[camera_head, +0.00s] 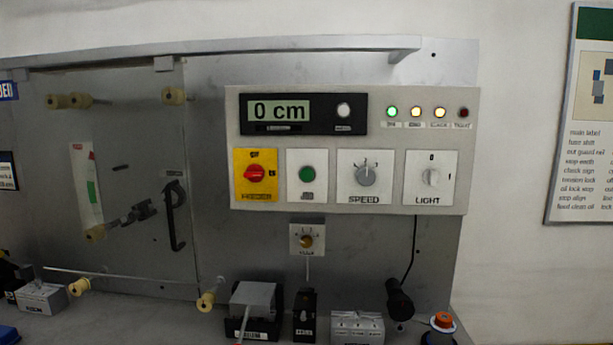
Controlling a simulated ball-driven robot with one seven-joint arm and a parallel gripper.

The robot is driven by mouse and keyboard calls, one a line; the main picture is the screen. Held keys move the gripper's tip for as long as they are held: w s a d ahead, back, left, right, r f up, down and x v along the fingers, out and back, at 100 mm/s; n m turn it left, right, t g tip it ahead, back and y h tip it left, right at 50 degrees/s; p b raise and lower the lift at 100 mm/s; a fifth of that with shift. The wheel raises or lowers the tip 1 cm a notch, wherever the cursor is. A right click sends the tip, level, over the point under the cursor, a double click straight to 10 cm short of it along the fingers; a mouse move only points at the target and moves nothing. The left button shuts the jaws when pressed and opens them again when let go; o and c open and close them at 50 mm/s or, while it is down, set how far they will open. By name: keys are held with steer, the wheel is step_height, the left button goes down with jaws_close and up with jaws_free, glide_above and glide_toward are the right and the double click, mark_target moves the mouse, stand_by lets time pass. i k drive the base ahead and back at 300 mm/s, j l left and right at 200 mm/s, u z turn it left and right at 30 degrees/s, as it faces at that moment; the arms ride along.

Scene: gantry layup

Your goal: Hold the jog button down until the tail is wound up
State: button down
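The jog button is the round green button (307,174) on a white plate in the middle of the control panel (395,140). My gripper is not in view.
Left of the button is a red rotary switch (256,173) on yellow; right are the SPEED knob (367,174) and LIGHT switch (431,177). Below are a small dial (306,241) and several blocks, including a grey-topped one (252,297). The space before the panel looks clear.

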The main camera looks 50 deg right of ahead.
mark_target(306, 174)
steer(key=k+z, duration=0.1)
steer(key=z, duration=0.35)
steer(key=j+z, duration=0.1)
steer(key=z, duration=0.3)
steer(key=k+z, duration=0.15)
steer(key=z, duration=0.3)
steer(key=k+l+z, duration=0.1)
steer(key=z, duration=0.35)
